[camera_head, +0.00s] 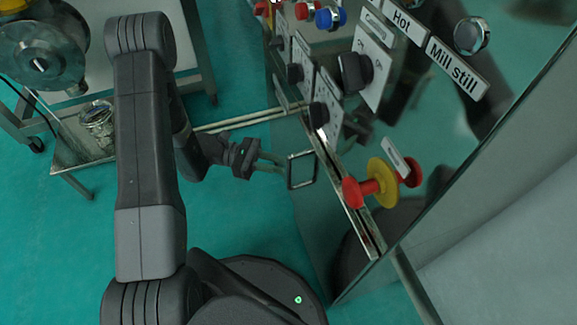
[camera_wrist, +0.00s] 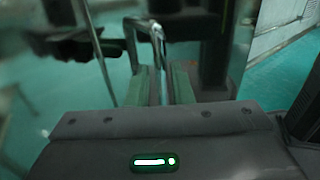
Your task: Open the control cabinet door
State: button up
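The control cabinet (camera_head: 440,130) is a glossy, mirror-like panel on the right of the head view. A square metal loop handle (camera_head: 290,172) is on its lower left part. My gripper (camera_head: 284,162) is at the handle's left side, its two thin fingers pointing right at it. In the wrist view, the handle (camera_wrist: 158,40) runs down between the two greenish fingers (camera_wrist: 163,85). The fingers stand apart with the bar between them; a grip on it does not show. The door looks closed, though reflections blur its edges.
A red and yellow knob (camera_head: 383,183) sticks out from the cabinet right of the handle. Dark switches (camera_head: 354,73) and coloured buttons (camera_head: 330,18) sit above. A metal stand (camera_head: 75,140) with a jar (camera_head: 97,118) is at the left. The green floor between is clear.

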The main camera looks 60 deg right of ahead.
aim_at(287, 167)
jog(key=shift+x, duration=1.95)
grip_shut()
jog(key=shift+w+a, duration=0.1)
jog(key=shift+w, duration=0.05)
